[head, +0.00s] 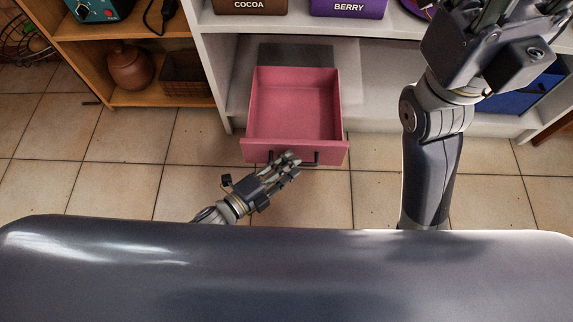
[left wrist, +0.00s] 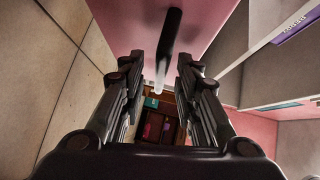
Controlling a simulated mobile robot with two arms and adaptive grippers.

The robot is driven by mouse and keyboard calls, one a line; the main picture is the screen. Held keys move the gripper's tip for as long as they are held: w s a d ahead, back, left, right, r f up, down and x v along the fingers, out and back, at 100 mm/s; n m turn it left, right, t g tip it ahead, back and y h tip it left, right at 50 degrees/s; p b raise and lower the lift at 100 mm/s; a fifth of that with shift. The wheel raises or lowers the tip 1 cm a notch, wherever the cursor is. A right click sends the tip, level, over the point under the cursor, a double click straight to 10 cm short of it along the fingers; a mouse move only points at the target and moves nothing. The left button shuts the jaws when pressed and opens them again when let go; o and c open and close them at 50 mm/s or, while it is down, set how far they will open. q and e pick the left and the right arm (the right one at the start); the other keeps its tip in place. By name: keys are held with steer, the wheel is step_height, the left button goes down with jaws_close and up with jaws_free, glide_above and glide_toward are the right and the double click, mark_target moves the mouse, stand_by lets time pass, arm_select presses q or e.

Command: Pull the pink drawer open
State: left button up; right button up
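The pink drawer (head: 295,108) stands pulled out from the white shelf, and its inside shows empty. Its dark bar handle (head: 312,158) is on the front panel, partly hidden by my left gripper (head: 292,163). In the left wrist view, the handle (left wrist: 169,45) runs between the fingertips of my left gripper (left wrist: 163,68), with a visible gap on both sides. The fingers are apart and not closed on it. My right gripper (head: 492,12) is raised at the top right, cut off by the picture edge; its opening cannot be made out.
The white shelf (head: 212,75) holds a cocoa box (head: 250,6) and a berry box (head: 348,8) above the drawer. A wooden shelf (head: 75,28) with a brown pot (head: 129,66) stands to the left. A blue bin (head: 515,98) is at the right. Tiled floor is free before the drawer.

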arm_select(q)
steer(key=v, duration=0.7)
steer(key=shift+s+a, duration=0.15)
steer(key=shift+s, duration=0.05)
stand_by(0.4)
